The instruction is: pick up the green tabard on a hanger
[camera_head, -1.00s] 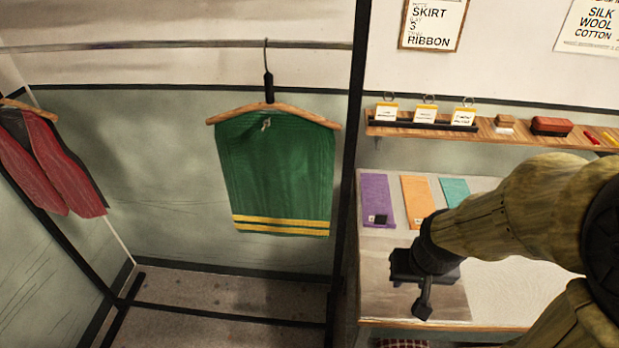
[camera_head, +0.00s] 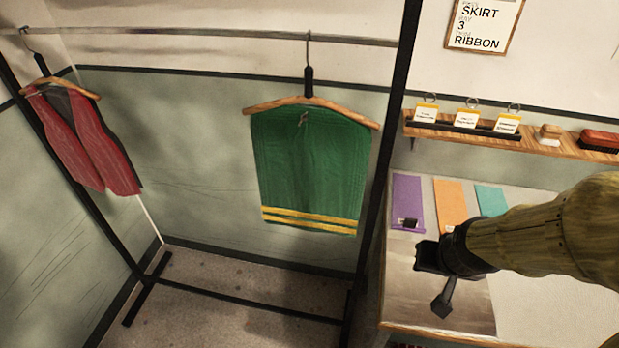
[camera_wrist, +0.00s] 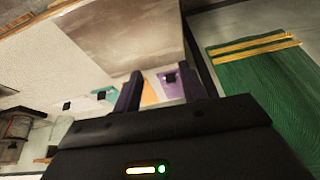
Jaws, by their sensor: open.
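The green tabard (camera_head: 308,165) with two yellow stripes near its hem hangs from a wooden hanger (camera_head: 262,106) with a black neck and a metal hook, on the rail (camera_head: 200,34). Its lower part with the stripes also shows at the right of the wrist view (camera_wrist: 265,85). My gripper (camera_head: 435,285) is to the right of the tabard and lower, over the table, apart from it. In the wrist view my gripper (camera_wrist: 165,90) shows two dark fingers spread apart with nothing between them.
A red and dark vest (camera_head: 85,145) hangs at the rail's left end. A black rack post (camera_head: 385,150) stands between the tabard and my arm. The table (camera_head: 455,333) holds purple, orange and teal swatches. A shelf (camera_head: 560,150) with small cards runs above it. Space below the tabard is clear.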

